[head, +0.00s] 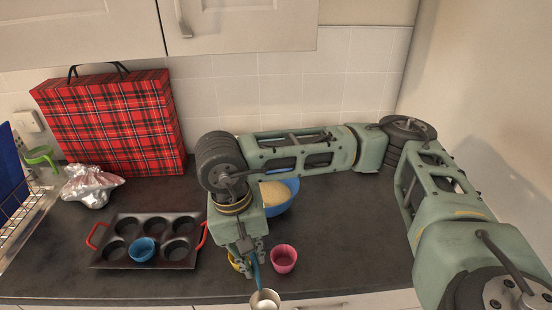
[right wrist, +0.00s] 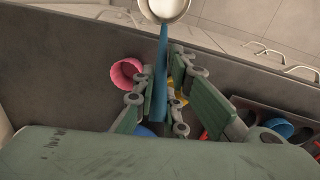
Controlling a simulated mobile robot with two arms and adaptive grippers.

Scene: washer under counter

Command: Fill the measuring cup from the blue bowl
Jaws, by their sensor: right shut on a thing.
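My right gripper (head: 250,254) is shut on the blue handle of the measuring cup (head: 265,300). The cup is round and pale metallic, and hangs out at the counter's front edge. In the right wrist view the measuring cup (right wrist: 165,8) is cut by the top edge, with its handle running between the fingers; I cannot make out any contents. The blue bowl (head: 288,203) stands on the counter behind my right arm and holds a pale tan heap. My arm hides its left part. My left gripper is out of view.
A pink cup (head: 284,258) stands right of the gripper; a yellow item (head: 234,263) is partly hidden behind it. A muffin tin (head: 108,258) with red handles holds a small blue cup (head: 143,250). Crumpled foil (head: 92,186) and a plaid bag (head: 112,125) are behind. Counter right of the bowl is clear.

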